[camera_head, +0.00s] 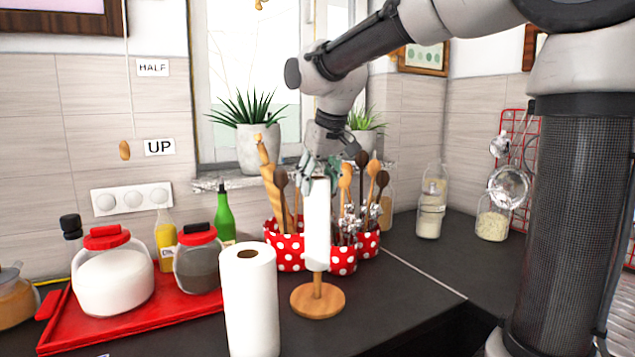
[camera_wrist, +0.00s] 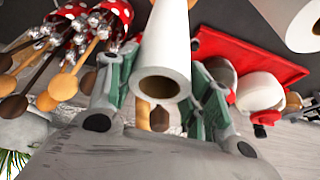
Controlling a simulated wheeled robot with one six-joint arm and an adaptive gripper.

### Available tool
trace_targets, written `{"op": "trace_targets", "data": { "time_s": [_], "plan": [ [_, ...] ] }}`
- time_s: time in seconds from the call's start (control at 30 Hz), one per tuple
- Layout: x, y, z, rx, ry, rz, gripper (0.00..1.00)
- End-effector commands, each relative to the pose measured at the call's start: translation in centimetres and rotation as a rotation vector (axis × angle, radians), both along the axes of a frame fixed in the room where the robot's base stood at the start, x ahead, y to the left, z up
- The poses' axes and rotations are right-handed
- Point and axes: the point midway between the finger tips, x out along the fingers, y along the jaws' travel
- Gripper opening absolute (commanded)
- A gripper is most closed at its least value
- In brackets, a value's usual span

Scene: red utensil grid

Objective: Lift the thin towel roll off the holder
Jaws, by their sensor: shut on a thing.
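The thin towel roll (camera_head: 317,222) is white and upright in the head view, above the round wooden holder (camera_head: 318,300). A short stretch of the wooden post shows between the roll's lower end and the base. My gripper (camera_head: 321,172) points down and is shut on the roll's top end. In the wrist view the roll (camera_wrist: 166,45) lies between the green-padded fingers of my gripper (camera_wrist: 160,82), its open end facing the camera. Whether the post's upper part is still inside the roll is hidden.
A thicker paper roll (camera_head: 250,305) stands front left of the holder. Red polka-dot pots (camera_head: 286,248) with wooden utensils stand close behind. A red tray (camera_head: 135,322) with jars is on the left. Dark counter is free to the right of the holder.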

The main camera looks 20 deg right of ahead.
Motion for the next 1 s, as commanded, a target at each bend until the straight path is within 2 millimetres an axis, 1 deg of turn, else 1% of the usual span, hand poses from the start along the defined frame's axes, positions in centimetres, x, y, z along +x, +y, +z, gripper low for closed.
{"op": "trace_targets", "data": {
  "time_s": [0.7, 1.0],
  "plan": [
    [0.0, 0.0, 2.8, 0.000, -0.002, 0.000, 0.22],
    [0.0, 0.0, 3.0, 0.000, -0.001, 0.000, 0.22]
  ]
}}
